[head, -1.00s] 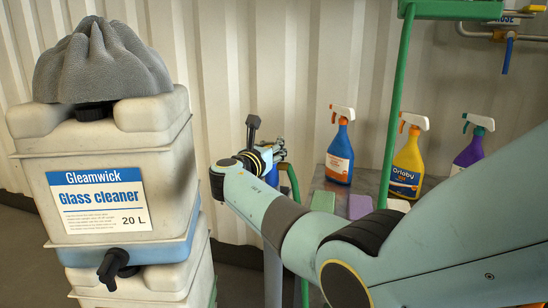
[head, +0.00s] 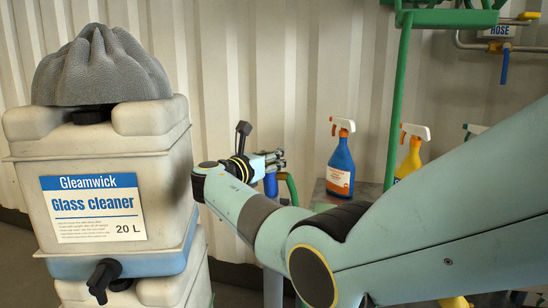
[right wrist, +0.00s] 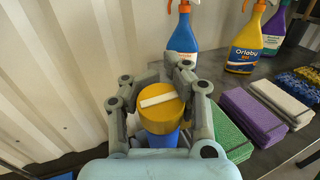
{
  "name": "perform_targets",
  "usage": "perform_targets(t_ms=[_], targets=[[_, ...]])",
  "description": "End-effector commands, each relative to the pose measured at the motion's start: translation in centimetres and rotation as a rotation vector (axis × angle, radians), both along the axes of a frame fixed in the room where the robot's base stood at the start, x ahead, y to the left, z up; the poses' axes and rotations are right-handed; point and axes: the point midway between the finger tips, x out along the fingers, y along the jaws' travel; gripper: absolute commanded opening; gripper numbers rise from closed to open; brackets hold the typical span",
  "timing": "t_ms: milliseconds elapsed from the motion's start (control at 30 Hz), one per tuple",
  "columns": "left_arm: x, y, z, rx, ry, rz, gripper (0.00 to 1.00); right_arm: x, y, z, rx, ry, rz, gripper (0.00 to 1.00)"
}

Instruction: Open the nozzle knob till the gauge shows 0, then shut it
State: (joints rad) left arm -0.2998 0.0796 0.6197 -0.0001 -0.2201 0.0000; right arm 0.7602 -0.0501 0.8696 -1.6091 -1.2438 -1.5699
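The nozzle knob (right wrist: 160,110) is a round yellow cap with a white stripe, on top of a blue body that shows in the head view (head: 271,186) on a post beside the wall. My right gripper (right wrist: 163,82) has one finger on each side of the knob and looks closed against it; any thin gap is hard to make out. In the head view my right gripper (head: 274,160) is at the top of the blue body, and its fingers show small. No readable gauge shows in either view. My left gripper is not in view.
A large canister (head: 100,205) with a black tap and a grey cloth on top stands at left. Spray bottles (head: 341,163) stand on a dark table at right. Green (right wrist: 228,140) and purple (right wrist: 254,116) cloths lie close to my right gripper. A green post (head: 399,100) rises behind my arm.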

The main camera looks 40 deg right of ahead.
Motion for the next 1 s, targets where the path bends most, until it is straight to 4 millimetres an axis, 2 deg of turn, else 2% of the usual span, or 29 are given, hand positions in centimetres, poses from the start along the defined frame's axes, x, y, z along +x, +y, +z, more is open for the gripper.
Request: perform_targets(t_ms=[67,367,633,733,867,1000], targets=[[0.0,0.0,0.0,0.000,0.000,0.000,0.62,-0.1,0.1,-0.4,0.005,0.005,0.001,0.21],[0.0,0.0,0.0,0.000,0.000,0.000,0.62,-0.1,0.0,-0.3,0.003,0.004,0.001,0.61],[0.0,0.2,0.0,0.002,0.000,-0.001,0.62,0.0,0.0,-0.2,0.001,0.003,0.000,0.61],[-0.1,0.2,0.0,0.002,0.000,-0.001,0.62,0.0,0.0,0.5,0.001,0.000,0.000,0.61],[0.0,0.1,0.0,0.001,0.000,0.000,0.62,0.0,0.0,2.6,0.002,-0.003,0.000,0.61],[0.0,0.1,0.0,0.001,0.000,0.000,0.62,0.0,0.0,5.6,0.002,-0.003,0.001,0.61]])
